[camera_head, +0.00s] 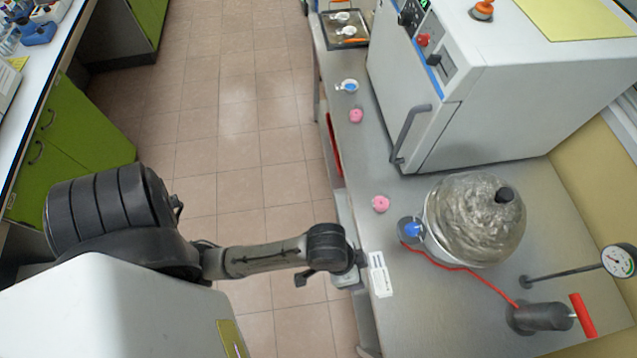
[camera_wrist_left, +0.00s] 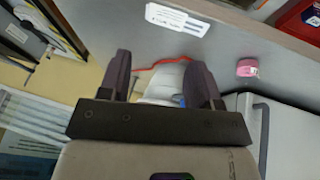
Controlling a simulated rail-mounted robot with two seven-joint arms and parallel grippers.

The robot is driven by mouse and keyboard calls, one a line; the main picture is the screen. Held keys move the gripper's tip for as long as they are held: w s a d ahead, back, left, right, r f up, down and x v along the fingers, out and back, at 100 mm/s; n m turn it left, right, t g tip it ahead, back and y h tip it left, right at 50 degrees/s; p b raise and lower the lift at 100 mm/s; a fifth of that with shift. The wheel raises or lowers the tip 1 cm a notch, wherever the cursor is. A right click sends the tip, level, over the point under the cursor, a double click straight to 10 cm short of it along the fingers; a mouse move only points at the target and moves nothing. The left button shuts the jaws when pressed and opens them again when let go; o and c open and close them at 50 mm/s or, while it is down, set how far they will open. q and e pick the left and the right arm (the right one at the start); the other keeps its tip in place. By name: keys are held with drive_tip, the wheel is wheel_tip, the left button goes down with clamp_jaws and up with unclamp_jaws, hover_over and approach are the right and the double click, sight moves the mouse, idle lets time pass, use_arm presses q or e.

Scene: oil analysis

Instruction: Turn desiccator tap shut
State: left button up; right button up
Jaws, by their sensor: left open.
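The desiccator (camera_head: 470,225) is a clear, rounded glass vessel with a dark knob on top, standing on the grey bench at the right. Its blue tap (camera_head: 412,229) sticks out on the left side, with a red tube attached. My left gripper (camera_head: 359,261) is at the bench's left edge, to the left of and apart from the tap. In the left wrist view its two dark fingers (camera_wrist_left: 162,78) are spread with nothing held. Part of the pale desiccator (camera_wrist_left: 165,82) and a bit of the blue tap (camera_wrist_left: 182,101) show beyond them. The tap handle's angle is unclear.
A hand pump (camera_head: 540,317) with a red handle and a gauge (camera_head: 618,261) stand right of the desiccator. A white oven (camera_head: 480,90) is behind. Pink items (camera_head: 380,204) and a white label (camera_head: 380,275) lie along the bench's left edge.

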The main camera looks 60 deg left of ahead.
use_arm(q)
drive_tip(key=s+a+f+y+b, duration=0.1)
drive_tip(key=s+a+f+b, duration=0.2)
drive_tip(key=f+b, duration=0.4)
drive_tip(key=s+a+f+n+y+b, duration=0.1)
drive_tip(key=s+a+f+b, duration=0.2)
drive_tip(key=a+f+b, duration=0.2)
wheel_tip(320, 180, down, 5)
drive_tip(key=b, duration=0.3)
drive_tip(key=shift+s+a+n+y, duration=0.2)
drive_tip(key=shift+a+n+y, duration=0.1)
drive_tip(key=shift+a+y, duration=0.1)
drive_tip(key=shift+f, duration=0.1)
wheel_tip(320, 180, up, 37)
drive_tip(key=s+a+p, duration=0.1)
drive_tip(key=a+p, duration=0.1)
drive_tip(key=p, duration=3.5)
drive_tip(key=shift+s+y, duration=0.3)
